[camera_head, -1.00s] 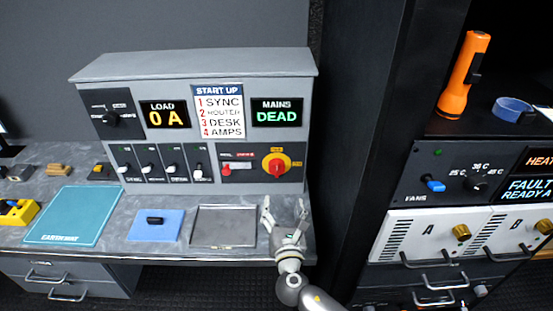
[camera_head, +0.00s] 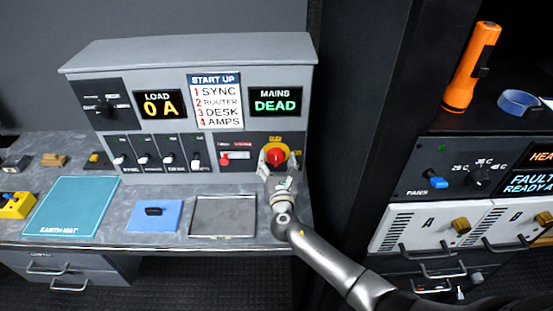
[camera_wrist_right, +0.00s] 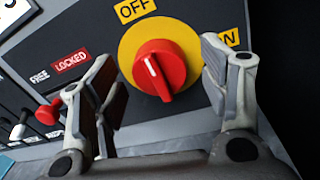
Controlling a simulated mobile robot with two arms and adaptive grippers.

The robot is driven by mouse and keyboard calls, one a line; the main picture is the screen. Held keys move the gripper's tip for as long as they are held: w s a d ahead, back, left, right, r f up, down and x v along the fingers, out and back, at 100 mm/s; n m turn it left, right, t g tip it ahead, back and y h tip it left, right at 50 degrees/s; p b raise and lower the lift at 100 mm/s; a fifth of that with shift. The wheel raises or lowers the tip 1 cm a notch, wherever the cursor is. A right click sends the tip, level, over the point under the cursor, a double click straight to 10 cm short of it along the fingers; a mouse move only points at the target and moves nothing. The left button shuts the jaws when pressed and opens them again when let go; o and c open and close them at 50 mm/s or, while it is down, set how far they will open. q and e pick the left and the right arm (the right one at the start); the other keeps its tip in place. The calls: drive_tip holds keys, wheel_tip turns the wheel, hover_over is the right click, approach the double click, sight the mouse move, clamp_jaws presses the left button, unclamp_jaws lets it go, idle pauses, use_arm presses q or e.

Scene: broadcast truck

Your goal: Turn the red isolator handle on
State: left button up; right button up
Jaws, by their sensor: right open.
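The red isolator handle (camera_head: 276,155) is a round red knob on a yellow disc, low on the right of the grey panel. In the right wrist view the red handle (camera_wrist_right: 159,70) shows a white pointer line tilted a little left of upright, towards the OFF label (camera_wrist_right: 135,9). The ON label (camera_wrist_right: 229,38) is partly hidden by a finger. My right gripper (camera_head: 276,171) is open in front of the handle. In the wrist view its fingers (camera_wrist_right: 160,85) stand either side of the handle, apart from it. My left gripper is not in view.
A small red lever (camera_wrist_right: 48,112) with FREE and LOCKED labels sits left of the handle. The panel (camera_head: 190,52) reads MAINS DEAD and LOAD 0 A. A metal tray (camera_head: 223,234) and a blue pad (camera_head: 153,228) lie on the bench. A dark rack column stands at right.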

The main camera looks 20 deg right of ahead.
drive_tip(key=shift+w+r, duration=0.1)
drive_tip(key=shift+w, duration=0.25)
drive_tip(key=shift+w+d, duration=0.1)
drive_tip(key=shift+c, duration=0.5)
drive_tip(key=c, duration=0.9)
drive_tip(key=shift+f+m+b, duration=0.25)
drive_tip(key=shift+m+b, duration=0.25)
drive_tip(key=shift+b, duration=0.4)
drive_tip(key=m+b, duration=1.1)
drive_tip(key=b, duration=0.1)
drive_tip(key=shift+d+f+m+h+b, duration=0.1)
drive_tip(key=shift+f+m+h+b, duration=0.2)
drive_tip(key=shift+m+b, duration=0.1)
drive_tip(key=m+b, duration=0.2)
drive_tip(key=shift+m+t, duration=0.3)
use_arm(q)
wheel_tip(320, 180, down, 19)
drive_tip(key=b, duration=0.2)
use_arm(e)
drive_tip(key=shift+m+h, duration=0.4)
drive_tip(key=shift+m, duration=1.3)
drive_tip(key=shift+r, duration=0.1)
